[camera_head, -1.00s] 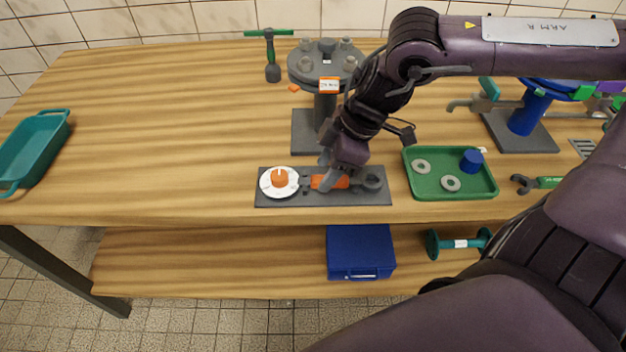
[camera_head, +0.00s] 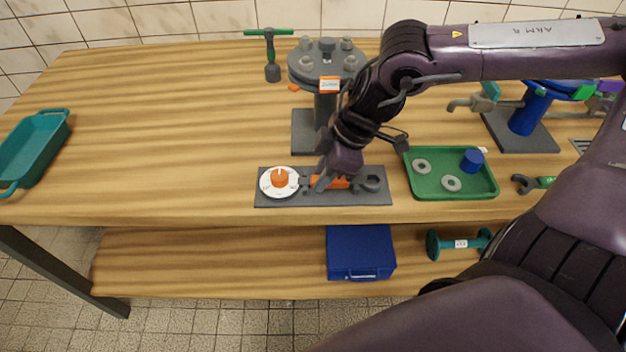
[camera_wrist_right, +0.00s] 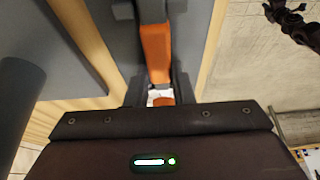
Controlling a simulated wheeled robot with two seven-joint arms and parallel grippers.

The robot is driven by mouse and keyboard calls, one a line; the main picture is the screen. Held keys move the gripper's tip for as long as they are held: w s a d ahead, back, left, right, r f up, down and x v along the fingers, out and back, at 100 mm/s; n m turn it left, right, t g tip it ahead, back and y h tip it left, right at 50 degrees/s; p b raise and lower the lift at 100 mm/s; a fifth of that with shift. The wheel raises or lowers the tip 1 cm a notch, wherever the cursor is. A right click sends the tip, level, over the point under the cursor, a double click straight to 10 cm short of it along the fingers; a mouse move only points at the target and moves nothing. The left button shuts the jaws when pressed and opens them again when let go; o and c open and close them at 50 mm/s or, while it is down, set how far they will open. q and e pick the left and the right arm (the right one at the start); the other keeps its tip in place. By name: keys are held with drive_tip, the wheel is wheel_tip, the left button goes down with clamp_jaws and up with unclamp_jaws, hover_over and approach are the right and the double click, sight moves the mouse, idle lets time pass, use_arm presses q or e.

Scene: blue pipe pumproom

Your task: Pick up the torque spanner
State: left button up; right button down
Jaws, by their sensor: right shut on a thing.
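The torque spanner (camera_head: 342,182) has an orange handle and a grey ring-shaped end at right. It lies along a dark grey plate (camera_head: 300,202) near the table's front edge. A white dial with an orange knob (camera_head: 279,180) is at the plate's left end. My right gripper (camera_head: 321,182) reaches down from above and is shut on the orange handle. The handle also shows between the dark fingers in the right wrist view (camera_wrist_right: 155,52). The gripper hides part of the spanner. I cannot see any lift off the plate. My left gripper is out of view.
A green tray (camera_head: 428,192) with rings and a blue cylinder stands right of the plate. A flanged pipe stand (camera_head: 304,132) rises behind it. A green-handled tool (camera_head: 270,52) stands farther back. A teal tray (camera_head: 42,150) is far left; the table between is clear.

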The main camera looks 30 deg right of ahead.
sight(311, 178)
drive_tip(key=shift+r, duration=0.15)
drive_tip(key=shift+r+p, duration=0.55)
drive_tip(key=shift+r, duration=0.1)
wheel_tip(311, 178, up, 2)
drive_tip(key=shift+r+p, duration=0.1)
drive_tip(key=shift+p, duration=0.75)
drive_tip(key=s+a+p, duration=0.9)
drive_tip(key=s+p, duration=0.5)
drive_tip(key=s, duration=0.1)
drive_tip(key=shift+s+a+p, duration=0.15)
drive_tip(key=shift+a+p, duration=0.05)
drive_tip(key=shift+p, duration=0.1)
